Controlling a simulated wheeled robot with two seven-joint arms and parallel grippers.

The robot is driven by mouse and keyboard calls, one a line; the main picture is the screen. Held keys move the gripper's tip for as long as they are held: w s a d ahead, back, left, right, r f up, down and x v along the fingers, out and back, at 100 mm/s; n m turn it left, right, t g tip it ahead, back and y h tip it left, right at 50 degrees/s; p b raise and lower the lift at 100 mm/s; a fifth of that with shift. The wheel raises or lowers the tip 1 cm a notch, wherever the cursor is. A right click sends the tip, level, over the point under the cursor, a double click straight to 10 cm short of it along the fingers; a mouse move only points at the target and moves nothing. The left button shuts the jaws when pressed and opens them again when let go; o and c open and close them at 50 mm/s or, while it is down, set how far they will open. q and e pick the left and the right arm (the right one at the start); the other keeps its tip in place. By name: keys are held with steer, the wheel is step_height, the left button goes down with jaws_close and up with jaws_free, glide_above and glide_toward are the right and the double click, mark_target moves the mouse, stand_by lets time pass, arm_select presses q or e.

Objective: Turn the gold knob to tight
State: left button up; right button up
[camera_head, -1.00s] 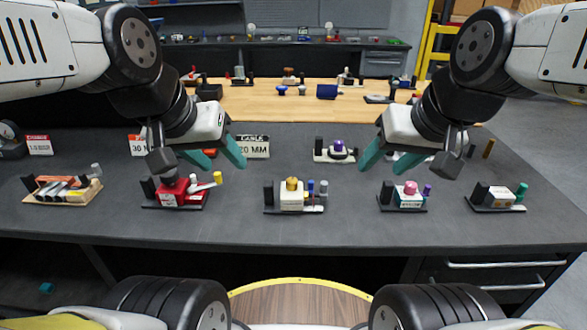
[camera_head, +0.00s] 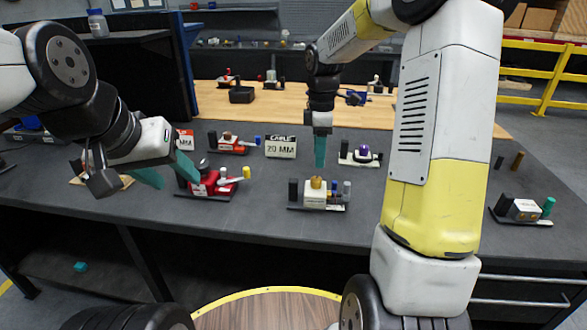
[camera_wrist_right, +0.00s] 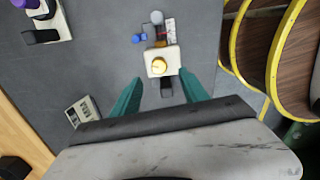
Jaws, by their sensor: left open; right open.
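The gold knob (camera_head: 316,182) sits on top of a cream valve body (camera_head: 314,198) on a dark base near the front middle of the bench. In the right wrist view the gold knob (camera_wrist_right: 159,66) is seen from above, beyond and between the fingertips. My right gripper (camera_head: 320,152) points down above and behind the cream valve. Its two teal fingers are apart and empty in the right wrist view (camera_wrist_right: 159,88). My left gripper (camera_head: 168,175) is open and empty, just left of a red valve unit (camera_head: 207,183).
Blue and grey upright pieces (camera_head: 340,190) stand right of the cream valve. A 20 MM sign (camera_head: 281,147) and a purple-knobbed unit (camera_head: 362,155) stand behind. My right arm hides part of the bench on the right.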

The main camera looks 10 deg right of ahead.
mark_target(316, 179)
steer(key=shift+w+a+f, duration=0.2)
steer(key=shift+f, duration=0.6)
step_height(316, 179, down, 7)
steer(key=shift+r, duration=0.15)
jaws_close()
